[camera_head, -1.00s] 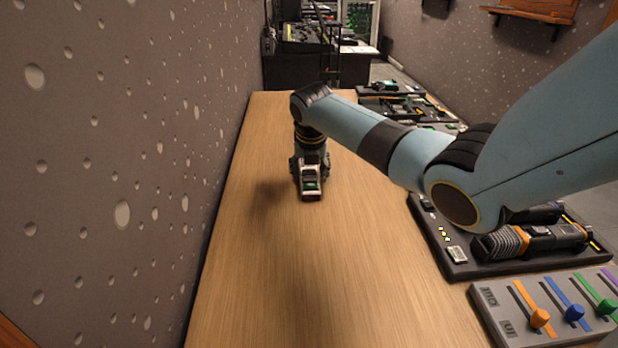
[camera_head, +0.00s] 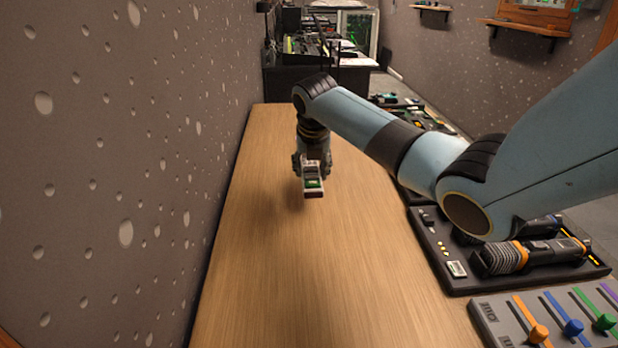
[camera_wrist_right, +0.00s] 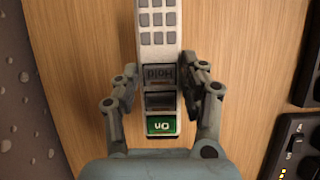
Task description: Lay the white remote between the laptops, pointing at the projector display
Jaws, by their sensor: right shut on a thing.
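My right gripper (camera_head: 312,172) is shut on a white remote (camera_head: 313,192) above the wooden table (camera_head: 300,270). In the right wrist view the remote (camera_wrist_right: 158,35) lies between the two fingers of the gripper (camera_wrist_right: 160,88). It has grey keys, a dark section marked "Hold" and a green part marked "On". Its far end runs out of that view at the top. No laptop or projector display is clearly seen. My left gripper is not in view.
A microphone (camera_head: 530,254) lies on a black tray (camera_head: 458,286) at the table's right side. A grey fader panel (camera_head: 505,322) stands in front of it. A speckled wall (camera_head: 110,160) borders the left. The table's middle is clear. Dark equipment (camera_head: 300,78) stands beyond the far end.

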